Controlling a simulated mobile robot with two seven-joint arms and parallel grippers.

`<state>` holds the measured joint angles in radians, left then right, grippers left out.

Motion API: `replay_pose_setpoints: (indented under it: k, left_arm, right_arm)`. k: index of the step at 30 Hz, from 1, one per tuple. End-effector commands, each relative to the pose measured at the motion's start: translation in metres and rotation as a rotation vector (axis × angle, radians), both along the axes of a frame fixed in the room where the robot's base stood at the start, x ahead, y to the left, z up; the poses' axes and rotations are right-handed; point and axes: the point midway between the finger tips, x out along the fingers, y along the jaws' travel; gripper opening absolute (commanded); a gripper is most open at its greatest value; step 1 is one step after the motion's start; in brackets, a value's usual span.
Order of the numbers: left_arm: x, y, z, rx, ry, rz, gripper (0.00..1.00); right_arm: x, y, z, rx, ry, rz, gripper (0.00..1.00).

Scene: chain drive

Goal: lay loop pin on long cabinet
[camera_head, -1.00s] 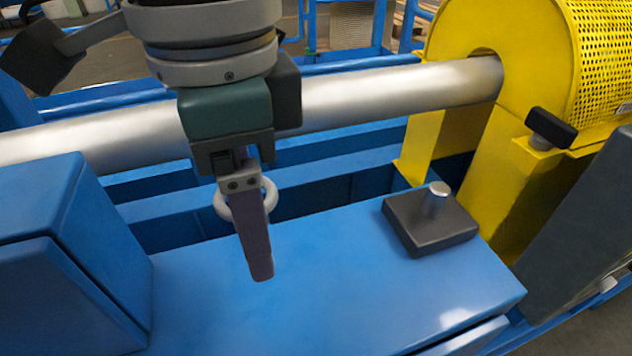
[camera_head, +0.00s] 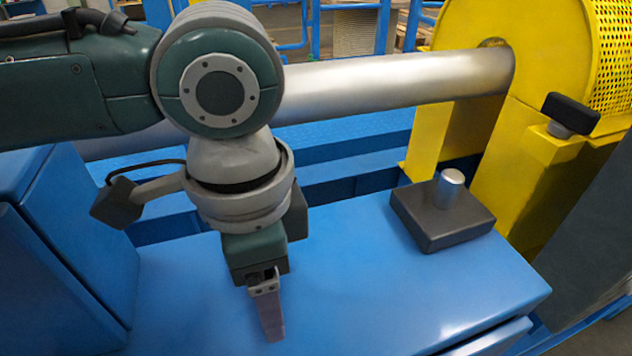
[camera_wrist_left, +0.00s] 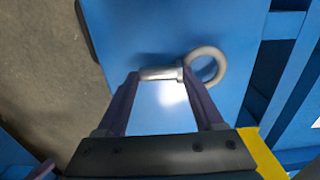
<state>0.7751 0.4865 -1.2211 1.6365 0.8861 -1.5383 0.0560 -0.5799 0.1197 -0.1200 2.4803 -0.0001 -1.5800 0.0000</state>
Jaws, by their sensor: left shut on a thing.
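The loop pin (camera_wrist_left: 160,73), a short metal shaft with a grey ring at one end, sits between the fingertips of my left gripper (camera_wrist_left: 158,76) in the left wrist view. The ring sticks out to the right of the fingers. In the head view my left gripper (camera_head: 272,338) points down over the near part of the long cabinet's blue top (camera_head: 370,275), and the pin is hidden there. The cabinet top also shows below the pin in the left wrist view (camera_wrist_left: 150,30). I cannot tell whether the pin touches it. My right gripper is not in view.
A dark block with a metal stud (camera_head: 440,215) stands on the cabinet top to the right of the gripper. A blue box (camera_head: 70,250) rises at the left. A yellow guard (camera_head: 490,150) and a steel shaft (camera_head: 400,85) lie behind. The cabinet top's right front is clear.

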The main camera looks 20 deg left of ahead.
Motion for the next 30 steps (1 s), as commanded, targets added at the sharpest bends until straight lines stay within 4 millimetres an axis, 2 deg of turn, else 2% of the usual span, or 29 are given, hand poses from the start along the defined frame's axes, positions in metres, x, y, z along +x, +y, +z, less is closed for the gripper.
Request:
replay_pose_setpoints:
  k: [4,5,12,22,26,30]
  left_arm:
    - [0.0,0.0,-0.002,-0.001,-0.001,0.001,0.0]
    - [0.0,0.0,-0.003,-0.001,-0.001,0.001,0.7]
    - [0.0,0.0,-0.003,0.0,0.0,0.001,0.97]
    - [0.0,0.0,0.002,0.001,-0.001,0.0,0.99]
    - [0.001,0.0,0.023,-0.002,-0.001,0.001,0.99]
    - [0.001,0.0,0.057,-0.001,-0.003,0.001,0.99]
  right_arm:
    - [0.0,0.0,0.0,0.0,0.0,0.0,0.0]
    - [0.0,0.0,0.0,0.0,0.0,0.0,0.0]
    - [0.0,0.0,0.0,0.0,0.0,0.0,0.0]
    - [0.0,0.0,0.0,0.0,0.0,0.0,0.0]
    - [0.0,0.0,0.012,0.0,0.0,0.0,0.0]
    - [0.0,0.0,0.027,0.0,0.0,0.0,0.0]
